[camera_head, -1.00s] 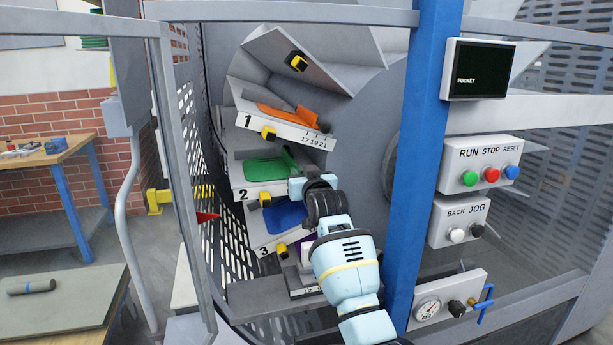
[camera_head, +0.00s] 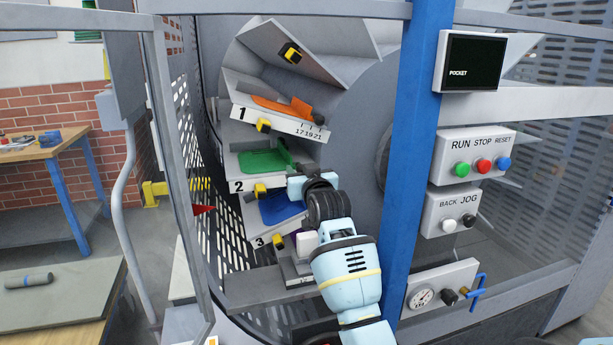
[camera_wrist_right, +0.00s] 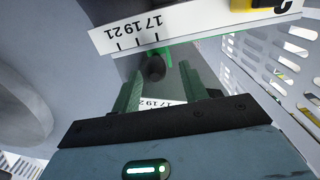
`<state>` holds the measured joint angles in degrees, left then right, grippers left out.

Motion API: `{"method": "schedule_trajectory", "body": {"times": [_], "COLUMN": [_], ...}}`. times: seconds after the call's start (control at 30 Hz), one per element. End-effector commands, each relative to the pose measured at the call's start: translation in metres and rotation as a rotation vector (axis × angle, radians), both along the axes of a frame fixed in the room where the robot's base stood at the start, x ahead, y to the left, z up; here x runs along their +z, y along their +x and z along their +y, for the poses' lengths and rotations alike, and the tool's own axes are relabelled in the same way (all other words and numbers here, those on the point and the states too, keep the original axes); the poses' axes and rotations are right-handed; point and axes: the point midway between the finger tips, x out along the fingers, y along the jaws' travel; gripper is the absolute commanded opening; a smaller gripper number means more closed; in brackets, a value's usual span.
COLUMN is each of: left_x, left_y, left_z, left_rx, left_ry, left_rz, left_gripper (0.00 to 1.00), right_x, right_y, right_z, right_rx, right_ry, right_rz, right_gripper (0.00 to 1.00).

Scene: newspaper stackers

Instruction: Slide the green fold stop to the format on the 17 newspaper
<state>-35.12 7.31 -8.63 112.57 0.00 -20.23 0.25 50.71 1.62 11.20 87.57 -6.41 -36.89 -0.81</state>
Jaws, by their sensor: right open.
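The green fold stop (camera_head: 284,152) stands on the green pocket plate (camera_head: 262,163), marked 2, in the head view. In the right wrist view its dark knob (camera_wrist_right: 156,68) shows between the fingertips, apart from both; the depth is unclear. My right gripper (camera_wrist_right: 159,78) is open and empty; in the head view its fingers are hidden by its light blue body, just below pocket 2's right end. A scale reading 17 19 21 (camera_wrist_right: 140,28) shows in the wrist view. Pocket 2's scale is hidden in the head view. My left gripper is not in view.
Pocket 1 with an orange plate (camera_head: 270,104) is above, and pocket 3 with a blue plate (camera_head: 280,207) is below, close to my arm. A blue post (camera_head: 408,150) stands right of my arm. Perforated guarding (camera_head: 200,180) is on the left. A control panel (camera_head: 480,152) is at the right.

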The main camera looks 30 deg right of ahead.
Motion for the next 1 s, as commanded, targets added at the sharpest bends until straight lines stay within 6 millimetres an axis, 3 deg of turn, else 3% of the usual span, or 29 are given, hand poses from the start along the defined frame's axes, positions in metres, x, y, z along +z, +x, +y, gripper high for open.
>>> {"method": "schedule_trajectory", "body": {"times": [0.3, 1.0], "left_x": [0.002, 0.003], "left_y": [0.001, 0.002], "left_z": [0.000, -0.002], "left_rx": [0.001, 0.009], "left_ry": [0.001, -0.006], "left_rz": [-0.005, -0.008], "left_gripper": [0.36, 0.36], "right_x": [0.000, -0.007], "right_y": [-0.031, -0.037], "right_z": [0.008, 0.010], "right_rx": [0.001, 0.002], "right_ry": [0.001, 0.000], "right_rz": [0.001, 0.014], "right_gripper": [0.44, 0.44]}}
